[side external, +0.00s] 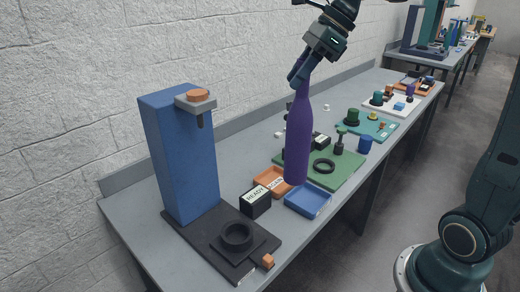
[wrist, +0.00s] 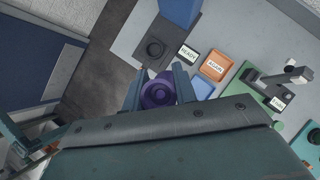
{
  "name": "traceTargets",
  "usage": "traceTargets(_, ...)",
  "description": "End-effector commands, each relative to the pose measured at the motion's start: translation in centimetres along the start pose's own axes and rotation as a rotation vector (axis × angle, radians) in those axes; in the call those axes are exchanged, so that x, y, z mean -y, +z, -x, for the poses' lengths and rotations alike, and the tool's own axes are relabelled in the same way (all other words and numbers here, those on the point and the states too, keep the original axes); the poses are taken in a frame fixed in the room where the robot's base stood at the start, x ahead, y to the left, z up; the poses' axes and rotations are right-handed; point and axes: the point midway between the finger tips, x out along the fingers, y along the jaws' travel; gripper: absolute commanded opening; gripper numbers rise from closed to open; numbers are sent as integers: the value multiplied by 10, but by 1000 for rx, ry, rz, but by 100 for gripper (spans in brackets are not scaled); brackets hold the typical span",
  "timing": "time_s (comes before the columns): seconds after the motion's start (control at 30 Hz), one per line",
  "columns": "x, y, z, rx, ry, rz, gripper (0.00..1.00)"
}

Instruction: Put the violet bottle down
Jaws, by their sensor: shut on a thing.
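The violet bottle (side external: 297,140) hangs upright from my gripper (side external: 299,76) in the side external view. My gripper is shut on its neck. The bottle's lower end shows in front of the blue tray and green mat; whether it touches anything is hard to tell from this angle. In the wrist view the bottle's top (wrist: 157,93) sits between the two fingers (wrist: 157,90). The blue tray (side external: 309,201) and the orange tray (side external: 268,183) lie on the table below and near it.
A blue tower (side external: 178,155) with a black base and round socket (side external: 237,236) stands at the left. A black READY block (side external: 255,203) is beside the trays. A green mat (side external: 345,170) holds a black ring (side external: 324,166) and small parts. Bare grey table (side external: 130,222) shows at the front left.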

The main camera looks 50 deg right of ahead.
Motion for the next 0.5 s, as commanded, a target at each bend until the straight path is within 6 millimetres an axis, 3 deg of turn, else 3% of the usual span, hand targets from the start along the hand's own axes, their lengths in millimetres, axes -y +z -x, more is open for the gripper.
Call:
traceTargets(0.27,0,4,-4,0,14,23,0)
traceTargets(0.5,-5,24,-24,-4,89,137,0)
